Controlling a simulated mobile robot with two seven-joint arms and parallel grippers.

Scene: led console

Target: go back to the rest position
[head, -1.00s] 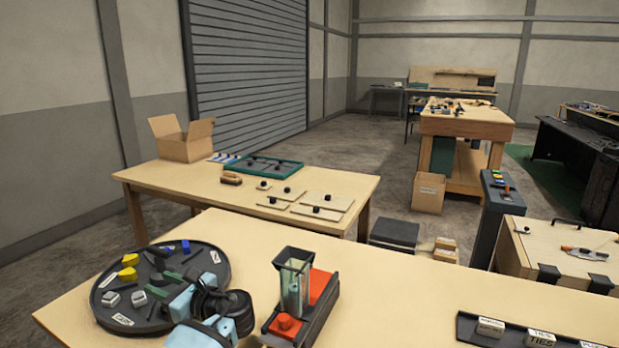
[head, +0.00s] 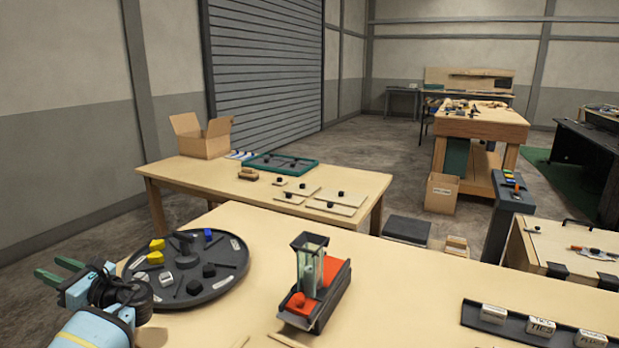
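My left gripper (head: 60,271) is at the far left of the head view, with two green fingers spread apart and nothing between them. It is beside the left edge of the round dark tray (head: 236,283), clear of the parts on it. The blue and black wrist of my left arm is just in front of the tray's near left rim. My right gripper is not in view.
The tray holds several small yellow, blue, grey and black parts. A red and black device with a clear upright hopper (head: 312,262) stands on the near table (head: 400,290). A dark rack (head: 475,314) with labelled white blocks is at right. The table between them is clear.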

